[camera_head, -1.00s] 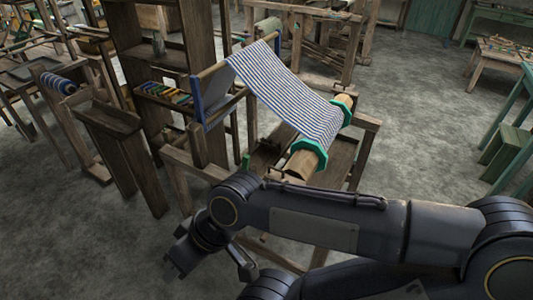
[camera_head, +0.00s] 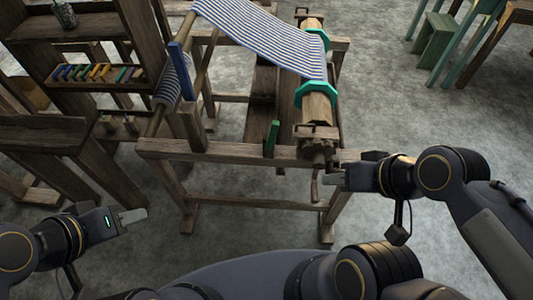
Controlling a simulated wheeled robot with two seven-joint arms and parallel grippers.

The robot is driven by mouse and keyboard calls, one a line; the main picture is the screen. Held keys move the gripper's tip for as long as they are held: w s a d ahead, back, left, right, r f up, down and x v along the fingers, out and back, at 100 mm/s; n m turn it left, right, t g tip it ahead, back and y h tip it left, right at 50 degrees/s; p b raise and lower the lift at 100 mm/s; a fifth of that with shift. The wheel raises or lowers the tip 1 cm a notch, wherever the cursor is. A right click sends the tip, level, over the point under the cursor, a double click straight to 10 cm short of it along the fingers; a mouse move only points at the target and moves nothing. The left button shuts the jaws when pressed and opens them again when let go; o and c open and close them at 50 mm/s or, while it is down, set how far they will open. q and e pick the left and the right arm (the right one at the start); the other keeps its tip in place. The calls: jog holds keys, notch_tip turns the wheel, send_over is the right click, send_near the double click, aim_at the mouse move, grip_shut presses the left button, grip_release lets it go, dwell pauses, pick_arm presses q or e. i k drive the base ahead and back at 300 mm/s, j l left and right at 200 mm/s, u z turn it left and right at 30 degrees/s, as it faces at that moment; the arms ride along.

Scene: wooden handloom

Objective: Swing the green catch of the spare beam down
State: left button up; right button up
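A small green catch (camera_head: 271,138) stands nearly upright at the front rail of the wooden loom (camera_head: 220,152). A wooden beam (camera_head: 316,108) with teal octagonal collars (camera_head: 316,94) lies to its right and carries blue-and-white striped cloth (camera_head: 262,38). I cannot tell whether this is the spare beam. My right gripper (camera_head: 333,181) is below the beam's near end, right of the green catch and apart from it. My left gripper (camera_head: 134,216) is at the lower left, over the floor and away from the loom. Neither gripper visibly holds anything; their finger gaps are not clear.
A blue upright piece (camera_head: 181,70) stands at the loom's left side. A wooden shelf rack (camera_head: 97,84) with coloured pieces stands left.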

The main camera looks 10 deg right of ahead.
aim_at(275, 125)
jog(key=i+j+z, duration=0.15)
jog(key=z, duration=0.2)
jog(key=i+j+z, duration=0.2)
jog(key=z, duration=0.15)
jog(key=i+j+z, duration=0.1)
jog(key=j+z, duration=0.25)
jog(key=k+l, duration=0.1)
jog(key=k, duration=0.3)
jog(key=u, duration=0.4)
jog(key=k+u, duration=0.1)
jog(key=u, duration=0.35)
jog(key=j+u, duration=0.1)
jog(key=u, duration=0.3)
jog(key=k+j+u, duration=0.1)
jog(key=u, duration=0.35)
jog(key=k+l+u, duration=0.1)
jog(key=l+u, duration=0.15)
jog(key=l, duration=0.2)
jog(key=k+l+u, duration=0.4)
jog(key=l+u, duration=0.15)
jog(key=l, duration=0.25)
jog(key=k+l+u, duration=0.3)
jog(key=k+l, duration=0.35)
jog(key=l, duration=0.15)
jog(key=k+l, duration=0.35)
jog(key=l, duration=0.15)
